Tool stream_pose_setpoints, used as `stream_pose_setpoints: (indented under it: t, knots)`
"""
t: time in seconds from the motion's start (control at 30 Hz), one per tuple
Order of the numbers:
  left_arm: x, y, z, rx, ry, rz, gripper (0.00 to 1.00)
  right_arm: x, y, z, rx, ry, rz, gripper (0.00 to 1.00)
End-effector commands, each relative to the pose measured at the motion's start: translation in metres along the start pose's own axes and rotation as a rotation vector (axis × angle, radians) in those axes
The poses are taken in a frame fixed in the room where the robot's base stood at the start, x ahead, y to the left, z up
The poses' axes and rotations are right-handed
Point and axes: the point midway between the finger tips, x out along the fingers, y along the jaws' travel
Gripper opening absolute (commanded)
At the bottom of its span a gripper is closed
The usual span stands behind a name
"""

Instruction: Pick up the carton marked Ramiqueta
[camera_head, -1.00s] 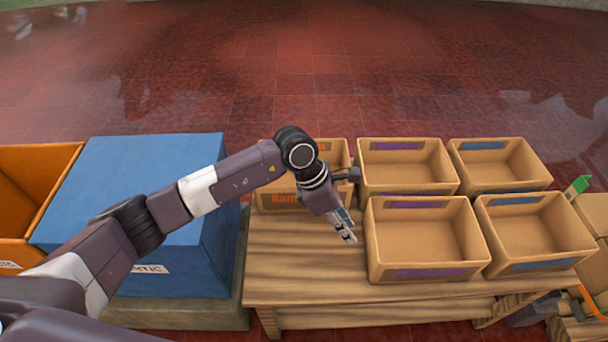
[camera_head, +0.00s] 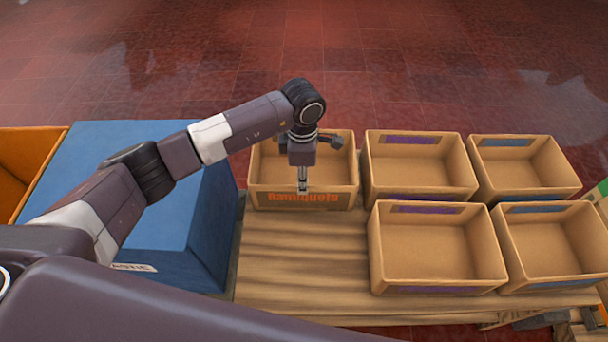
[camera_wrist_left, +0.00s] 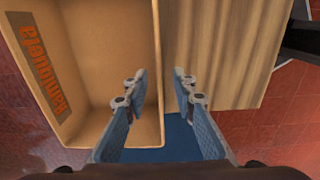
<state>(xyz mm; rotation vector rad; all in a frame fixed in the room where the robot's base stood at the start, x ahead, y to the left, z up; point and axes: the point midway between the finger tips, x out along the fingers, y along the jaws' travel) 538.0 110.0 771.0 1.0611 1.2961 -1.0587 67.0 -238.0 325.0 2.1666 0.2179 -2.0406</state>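The carton marked Ramiqueta (camera_head: 272,175) is an open, empty tan box with orange lettering, at the back left of the wooden table. It also shows in the left wrist view (camera_wrist_left: 112,60), with the orange label on its inner wall at left. My left gripper (camera_head: 302,190) points down at the carton's front wall and hides a little of it. In the left wrist view, the left gripper (camera_wrist_left: 161,88) has its two fingers apart with nothing held. The carton's rim runs between them in the picture; I cannot tell how far below. My right gripper is out of view.
Several more open tan cartons, such as the purple-labelled one (camera_head: 437,250), stand to the right on the wooden table (camera_head: 300,265). A large blue box (camera_head: 130,165) stands left, beside an orange bin (camera_head: 22,165). The tabletop in front of the Ramiqueta carton is bare.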

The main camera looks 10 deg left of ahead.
Motion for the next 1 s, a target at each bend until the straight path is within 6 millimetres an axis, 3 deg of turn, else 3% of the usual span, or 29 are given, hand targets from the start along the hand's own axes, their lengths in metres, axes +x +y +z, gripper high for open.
stream_pose_setpoints:
  t: [0.1,0.2,0.43,0.67,1.0]
  knots:
    - [0.026,-0.001,0.001,-0.002,0.001,-0.004,0.25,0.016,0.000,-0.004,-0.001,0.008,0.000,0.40]
    - [0.035,0.000,0.001,-0.001,0.001,-0.001,0.25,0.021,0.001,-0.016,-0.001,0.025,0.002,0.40]
    - [0.034,0.000,0.001,0.000,0.000,0.000,0.25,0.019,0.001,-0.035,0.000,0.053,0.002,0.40]
    - [0.034,0.000,0.001,-0.001,0.000,-0.001,0.00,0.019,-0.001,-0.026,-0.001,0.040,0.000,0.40]
    - [0.034,0.000,0.001,-0.001,0.000,-0.001,0.00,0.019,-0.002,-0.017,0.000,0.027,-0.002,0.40]
